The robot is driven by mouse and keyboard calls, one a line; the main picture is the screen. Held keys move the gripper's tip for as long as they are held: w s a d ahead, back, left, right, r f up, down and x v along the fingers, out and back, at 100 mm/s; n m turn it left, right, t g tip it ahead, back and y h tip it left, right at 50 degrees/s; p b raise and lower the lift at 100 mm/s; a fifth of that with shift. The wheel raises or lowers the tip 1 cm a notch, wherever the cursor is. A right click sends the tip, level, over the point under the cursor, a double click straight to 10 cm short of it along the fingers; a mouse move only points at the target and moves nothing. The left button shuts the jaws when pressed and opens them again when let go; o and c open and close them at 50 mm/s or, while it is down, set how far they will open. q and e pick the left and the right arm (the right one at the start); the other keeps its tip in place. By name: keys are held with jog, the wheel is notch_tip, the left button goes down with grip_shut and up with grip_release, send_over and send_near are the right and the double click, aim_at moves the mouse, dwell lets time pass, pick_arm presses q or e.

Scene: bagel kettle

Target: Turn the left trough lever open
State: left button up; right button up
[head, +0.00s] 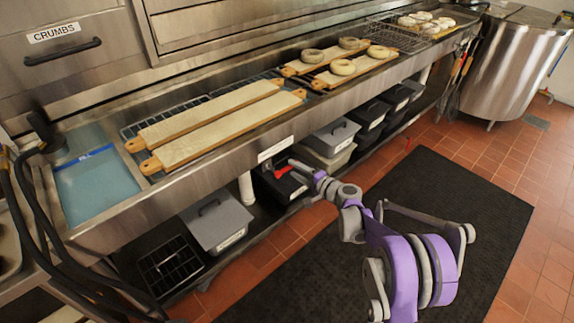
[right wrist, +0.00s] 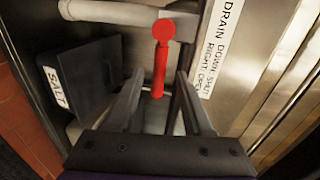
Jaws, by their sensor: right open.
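The red trough lever (head: 283,170) sits under the front edge of the steel trough (head: 215,178) in the head view. In the right wrist view the lever (right wrist: 160,62) has a round red hub on a grey pipe (right wrist: 110,12), and its handle points toward my gripper. My right gripper (right wrist: 158,82) is open, with one finger on each side of the handle's end. Whether either finger touches it I cannot tell. In the head view my right gripper (head: 300,168) is small and partly hidden by its own arm. My left gripper is not in view.
A label (right wrist: 220,45) reads drain, down shut, right open. A dark bin marked SALT (right wrist: 75,85) stands close left of my right gripper. Grey bins (head: 217,222) fill the lower shelf. Bagel boards (head: 230,128) lie on the trough. A black mat (head: 440,180) covers the floor.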

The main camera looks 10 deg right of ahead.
jog(key=shift+v, duration=2.2)
